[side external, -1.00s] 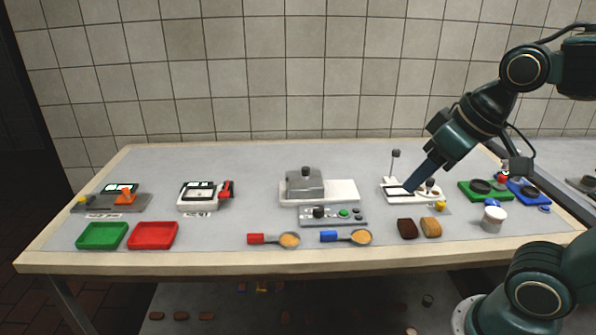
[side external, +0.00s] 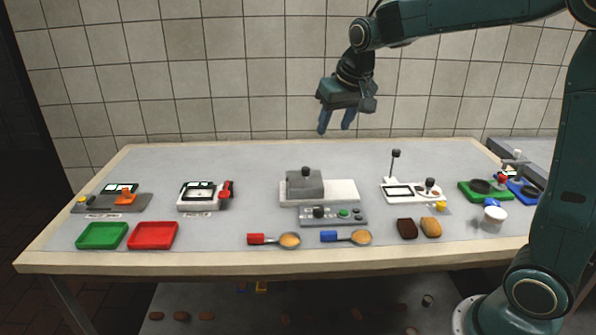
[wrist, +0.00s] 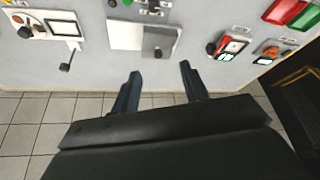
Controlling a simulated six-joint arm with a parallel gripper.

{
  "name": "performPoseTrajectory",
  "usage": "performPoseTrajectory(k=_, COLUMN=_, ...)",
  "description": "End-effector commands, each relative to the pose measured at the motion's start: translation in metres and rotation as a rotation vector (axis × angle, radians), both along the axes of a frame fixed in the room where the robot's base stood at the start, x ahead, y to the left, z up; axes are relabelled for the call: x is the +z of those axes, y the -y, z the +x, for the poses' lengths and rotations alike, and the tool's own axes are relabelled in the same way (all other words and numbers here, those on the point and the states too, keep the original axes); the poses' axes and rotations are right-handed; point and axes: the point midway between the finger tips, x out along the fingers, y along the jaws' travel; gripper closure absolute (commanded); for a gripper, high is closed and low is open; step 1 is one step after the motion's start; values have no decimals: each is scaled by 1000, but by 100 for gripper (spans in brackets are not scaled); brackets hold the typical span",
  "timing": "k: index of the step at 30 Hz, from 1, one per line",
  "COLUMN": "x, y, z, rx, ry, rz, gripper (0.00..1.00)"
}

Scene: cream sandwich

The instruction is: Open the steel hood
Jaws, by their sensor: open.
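The steel hood (side external: 304,184) is a grey box with a dark round knob (side external: 305,171) on top. It sits on the left part of a white base plate (side external: 342,191) in the middle of the table. In the wrist view the hood (wrist: 159,42) shows as a grey block on the white plate (wrist: 125,36). My gripper (side external: 337,127) is open and empty, in the air above and behind the hood, a little to its right. Its two blue fingers (wrist: 157,85) show apart in the wrist view and touch nothing.
A control panel (side external: 333,216) lies in front of the hood. A white device with an upright lever (side external: 396,154) stands to the right, and a white device with a red part (side external: 206,196) to the left. Two spoons (side external: 289,240) (side external: 361,237) lie at the front. The table behind the hood is clear.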

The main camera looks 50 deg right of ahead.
Motion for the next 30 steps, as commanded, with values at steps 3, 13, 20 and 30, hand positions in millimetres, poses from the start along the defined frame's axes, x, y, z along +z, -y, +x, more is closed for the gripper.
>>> performPoseTrajectory(k=3, x=-14, y=13, z=28, rx=-40, ry=-11, rz=1, gripper=55)
performPoseTrajectory(k=13, x=-52, y=42, z=86, rx=-131, ry=-25, rz=1, gripper=55)
performPoseTrajectory(k=20, x=-62, y=50, z=98, rx=-154, ry=-27, rz=-1, gripper=55)
performPoseTrajectory(k=30, x=-68, y=50, z=100, rx=-154, ry=-29, rz=0, gripper=55)
